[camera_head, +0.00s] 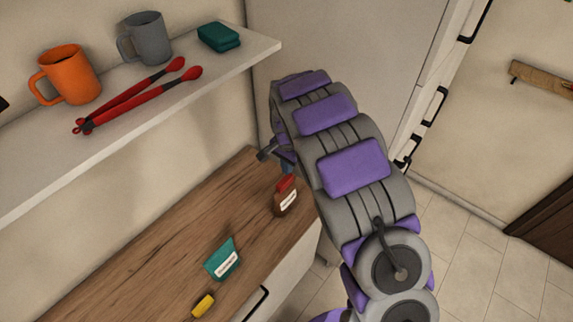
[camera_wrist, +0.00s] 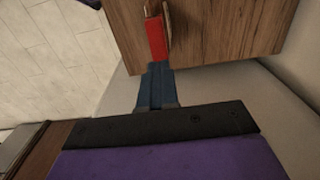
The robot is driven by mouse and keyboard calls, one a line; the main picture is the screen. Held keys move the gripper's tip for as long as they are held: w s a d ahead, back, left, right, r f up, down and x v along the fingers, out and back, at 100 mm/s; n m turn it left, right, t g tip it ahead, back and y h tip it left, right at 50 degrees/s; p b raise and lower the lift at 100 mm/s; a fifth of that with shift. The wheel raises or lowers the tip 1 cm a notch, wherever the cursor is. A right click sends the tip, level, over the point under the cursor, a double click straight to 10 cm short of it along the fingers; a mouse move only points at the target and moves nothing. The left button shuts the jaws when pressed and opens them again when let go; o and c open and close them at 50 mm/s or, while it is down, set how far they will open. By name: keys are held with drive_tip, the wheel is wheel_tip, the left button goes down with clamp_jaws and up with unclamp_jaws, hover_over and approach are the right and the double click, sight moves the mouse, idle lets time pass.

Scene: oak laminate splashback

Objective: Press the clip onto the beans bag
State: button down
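A brown bag (camera_head: 281,204) with a white label, too small to read, stands upright near the counter's far end. The red clip (camera_head: 286,183) sits across its top. In the wrist view the red clip (camera_wrist: 157,38) lies straight beyond my blue fingers, with a sliver of the bag (camera_wrist: 152,7) above it. My gripper (camera_wrist: 159,66) has its fingers together, tips touching or very near the clip's end. In the head view the blue fingers (camera_head: 287,168) are just above the clip, partly hidden by my arm. I see no clip between the fingers.
On the wooden counter (camera_head: 150,235) are a teal labelled bag (camera_head: 222,262) and a yellow object (camera_head: 203,306). The shelf (camera_head: 225,65) above holds an orange mug (camera_head: 70,78), a grey mug (camera_head: 149,40), red tongs (camera_head: 140,92) and a teal block (camera_head: 218,37).

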drive_tip(key=shift+f, duration=1.3)
drive_tip(key=shift+f, duration=0.15)
drive_tip(key=shift+r+p, duration=0.65)
drive_tip(key=shift+r, duration=2.9)
